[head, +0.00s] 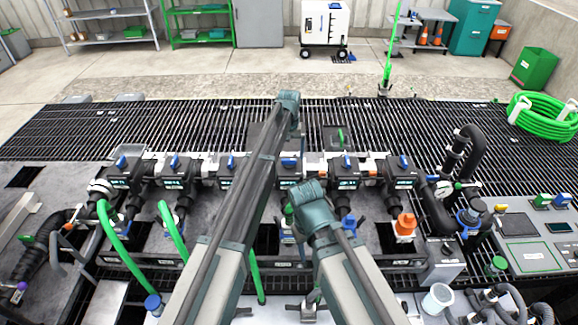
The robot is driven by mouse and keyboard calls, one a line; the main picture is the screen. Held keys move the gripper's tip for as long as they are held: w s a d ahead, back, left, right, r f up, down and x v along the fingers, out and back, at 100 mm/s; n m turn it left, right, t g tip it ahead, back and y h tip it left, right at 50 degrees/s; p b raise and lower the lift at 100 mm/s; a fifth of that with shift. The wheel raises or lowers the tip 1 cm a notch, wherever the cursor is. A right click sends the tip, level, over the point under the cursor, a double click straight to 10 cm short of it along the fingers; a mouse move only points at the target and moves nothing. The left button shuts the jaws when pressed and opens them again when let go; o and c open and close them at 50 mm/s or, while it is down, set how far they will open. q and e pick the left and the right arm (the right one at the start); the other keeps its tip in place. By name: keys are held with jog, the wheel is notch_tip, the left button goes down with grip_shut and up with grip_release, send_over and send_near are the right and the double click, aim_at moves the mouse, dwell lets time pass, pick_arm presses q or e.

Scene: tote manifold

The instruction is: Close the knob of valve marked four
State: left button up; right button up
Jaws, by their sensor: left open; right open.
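A manifold with a row of black valve bodies crosses the middle of the head view. Each has a small blue knob on top: left end (122,161), second (175,161), third (231,162), middle right (289,160), further right (347,162), right end (404,162). The white valve markings are too small to read. My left gripper (288,99) is beyond the row, at the tip of the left arm, which crosses it. My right gripper (309,194) is in front of the middle-right valve. I cannot make out the fingers of either gripper. No knob is visibly held.
Green hoses (118,245) hang in front of the manifold at left. An orange fitting (405,227) sits under the right-end valve. A black curved pipe (467,150) rises at right. A white cup (437,298) stands front right. Open grating (80,135) lies behind the row.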

aim_at(289, 162)
pick_arm(q)
notch_tip(289, 162, down, 2)
jog(key=shift+f+b, duration=0.25)
jog(key=shift+b, duration=0.45)
pick_arm(e)
notch_tip(289, 162, down, 2)
jog(key=shift+f, duration=0.2)
pick_arm(q)
jog(key=shift+r, duration=0.1)
jog(key=c, duration=1.3)
